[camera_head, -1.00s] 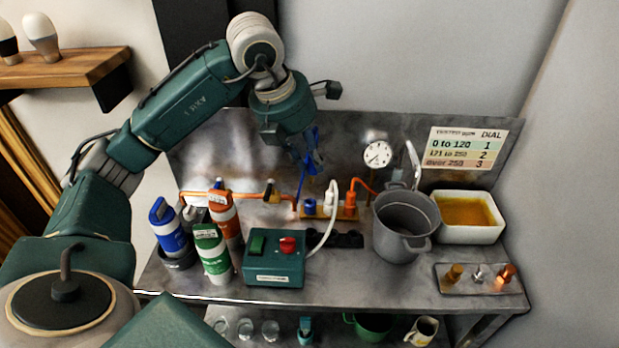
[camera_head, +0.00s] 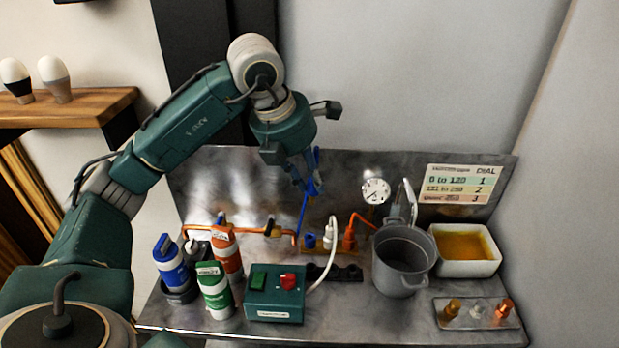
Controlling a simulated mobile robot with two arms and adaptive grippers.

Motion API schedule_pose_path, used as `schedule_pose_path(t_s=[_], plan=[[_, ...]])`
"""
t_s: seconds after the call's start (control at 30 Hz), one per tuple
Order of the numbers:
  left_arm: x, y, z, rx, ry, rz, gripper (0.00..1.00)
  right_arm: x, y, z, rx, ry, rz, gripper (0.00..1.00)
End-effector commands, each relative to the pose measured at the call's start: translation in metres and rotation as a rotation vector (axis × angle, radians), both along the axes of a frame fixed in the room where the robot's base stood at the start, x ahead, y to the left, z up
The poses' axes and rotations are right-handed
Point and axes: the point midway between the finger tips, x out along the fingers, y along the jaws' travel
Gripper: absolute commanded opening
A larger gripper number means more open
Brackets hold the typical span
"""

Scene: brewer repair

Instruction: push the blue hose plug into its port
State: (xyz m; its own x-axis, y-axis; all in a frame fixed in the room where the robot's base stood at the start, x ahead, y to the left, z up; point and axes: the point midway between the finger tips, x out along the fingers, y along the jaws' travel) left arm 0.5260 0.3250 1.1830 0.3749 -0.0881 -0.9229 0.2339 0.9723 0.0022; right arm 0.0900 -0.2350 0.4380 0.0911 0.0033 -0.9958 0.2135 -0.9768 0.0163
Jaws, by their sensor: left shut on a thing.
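My left gripper (camera_head: 311,185) hangs above the back of the bench, shut on the blue hose plug, which is mostly hidden between the dark fingers. The blue hose (camera_head: 303,214) runs down from the gripper to the back of the bench. Below, a small port block (camera_head: 318,251) stands on the bench with a blue fitting (camera_head: 310,241) at its left. A white plug (camera_head: 332,231) and an orange plug (camera_head: 349,236) stand upright in it. The gripper is clear of the block, with a gap below its fingertips. My right gripper is not in view.
Bottles (camera_head: 215,292) stand at left. A grey pot (camera_head: 403,268) and a white tray (camera_head: 466,266) stand at right. A round gauge (camera_head: 376,190) is behind.

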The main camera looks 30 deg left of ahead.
Motion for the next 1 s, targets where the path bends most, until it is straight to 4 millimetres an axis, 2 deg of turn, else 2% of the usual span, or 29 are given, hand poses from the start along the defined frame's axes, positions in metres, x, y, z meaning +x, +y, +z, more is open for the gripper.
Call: schedule_pose_path(t_s=[0.17,0.3,0.4,0.5,0.6,1.0], plan=[[0.031,0.006,-0.022,-0.051,0.0,-0.006,0.0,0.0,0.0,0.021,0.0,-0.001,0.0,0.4],[0.061,0.024,-0.061,-0.08,-0.016,-0.005,0.0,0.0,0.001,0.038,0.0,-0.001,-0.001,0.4],[0.072,0.038,-0.089,-0.079,-0.024,-0.001,0.0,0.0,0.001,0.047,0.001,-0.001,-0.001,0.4],[0.077,0.048,-0.109,-0.073,-0.031,0.0,0.0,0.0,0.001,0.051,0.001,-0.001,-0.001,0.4],[0.079,0.055,-0.12,-0.067,-0.034,0.001,0.0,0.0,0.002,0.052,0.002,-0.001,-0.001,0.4],[0.08,0.056,-0.141,-0.066,-0.037,0.001,0.0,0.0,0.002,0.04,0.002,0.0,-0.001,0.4]])
